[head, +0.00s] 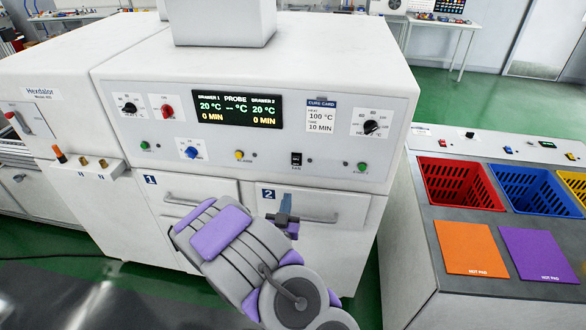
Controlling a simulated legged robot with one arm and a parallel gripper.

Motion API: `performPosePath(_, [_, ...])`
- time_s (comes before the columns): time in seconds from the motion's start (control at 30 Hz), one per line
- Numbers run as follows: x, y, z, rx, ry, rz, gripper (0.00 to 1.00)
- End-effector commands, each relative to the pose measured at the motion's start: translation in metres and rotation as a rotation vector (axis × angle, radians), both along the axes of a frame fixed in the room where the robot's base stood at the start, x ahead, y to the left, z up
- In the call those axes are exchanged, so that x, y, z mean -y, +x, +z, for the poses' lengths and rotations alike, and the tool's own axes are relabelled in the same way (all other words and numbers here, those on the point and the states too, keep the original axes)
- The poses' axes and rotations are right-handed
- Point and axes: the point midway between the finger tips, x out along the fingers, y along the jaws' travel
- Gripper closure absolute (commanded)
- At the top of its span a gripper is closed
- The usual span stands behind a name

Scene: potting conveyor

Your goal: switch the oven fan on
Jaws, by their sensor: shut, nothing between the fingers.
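The white oven has a control panel (250,125) on its front. The oven fan switch (297,159) is a small black rocker labelled FAN, low on the panel, right of the yellow alarm button (239,155). Its position is too small to tell. My gripper (286,217) is shut and empty, below the fan switch in the picture, in front of drawer 2 (330,238). It appears apart from the switch. My purple and grey arm hides part of the drawer fronts.
The display (237,109) shows 20 °C and 0 MIN for both drawers. Knobs and green buttons surround the switch. A bench at right holds a red basket (440,164), a blue basket (515,170), an orange hot pad (470,248) and a purple hot pad (540,254).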

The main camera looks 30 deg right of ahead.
Motion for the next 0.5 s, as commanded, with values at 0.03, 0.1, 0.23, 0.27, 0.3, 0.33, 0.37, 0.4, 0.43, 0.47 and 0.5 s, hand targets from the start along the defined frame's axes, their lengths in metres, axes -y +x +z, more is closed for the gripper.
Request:
performPosePath(0.03, [0.002, 0.002, -0.002, 0.003, 0.002, -0.001, 1.00])
performPosePath(0.1, [0.004, 0.005, -0.003, 0.002, 0.002, -0.003, 1.00])
performPosePath(0.23, [0.008, 0.012, -0.001, 0.006, 0.003, -0.002, 1.00])
performPosePath(0.27, [0.009, 0.013, -0.001, 0.004, 0.001, -0.002, 1.00])
performPosePath(0.3, [0.010, 0.015, -0.001, 0.004, 0.000, -0.002, 1.00])
performPosePath(0.33, [0.011, 0.016, 0.000, 0.004, 0.000, -0.002, 1.00])
performPosePath(0.37, [0.012, 0.017, 0.000, 0.003, -0.001, -0.002, 1.00])
performPosePath(0.4, [0.014, 0.020, 0.000, 0.003, 0.002, -0.003, 1.00])
performPosePath(0.43, [0.016, 0.023, 0.001, 0.003, 0.004, -0.005, 1.00])
performPosePath(0.47, [0.017, 0.025, 0.001, 0.003, 0.005, -0.005, 1.00])
performPosePath(0.5, [0.019, 0.027, 0.002, 0.002, 0.005, -0.005, 1.00])
